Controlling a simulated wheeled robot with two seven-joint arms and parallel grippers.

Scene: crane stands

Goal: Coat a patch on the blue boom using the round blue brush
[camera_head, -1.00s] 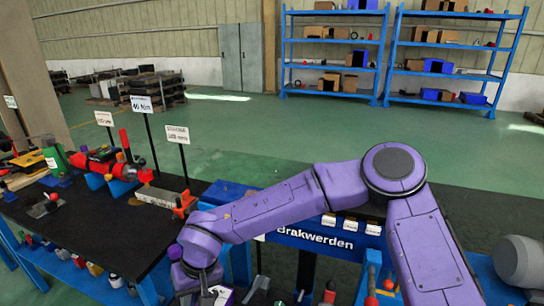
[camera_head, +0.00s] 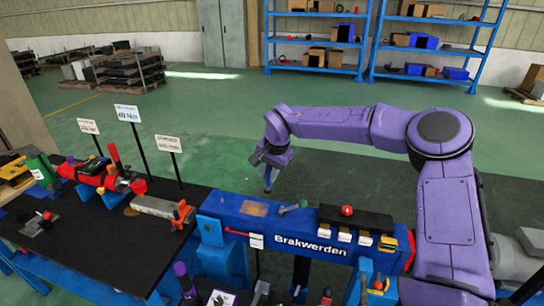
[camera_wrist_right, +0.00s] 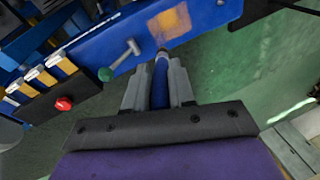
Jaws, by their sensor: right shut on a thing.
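The blue boom (camera_head: 278,226), lettered "Brakwerden", runs across the middle of the head view. A brownish worn patch (camera_head: 254,208) lies on its top face towards the left end; it also shows in the right wrist view (camera_wrist_right: 168,22). My right gripper (camera_head: 268,163) is shut on the round blue brush (camera_head: 268,180), held upright above and beyond the boom, apart from it. In the right wrist view the brush (camera_wrist_right: 161,82) sits between the fingers, its end pointing towards the boom near the patch. My left gripper is not in view.
On the boom stand a lever with a green knob (camera_head: 289,209), a red knob (camera_head: 347,210) and several pale blocks. A black bench (camera_head: 90,240) with a red tool (camera_head: 95,175) and sign posts is at the left. Open green floor lies beyond the boom.

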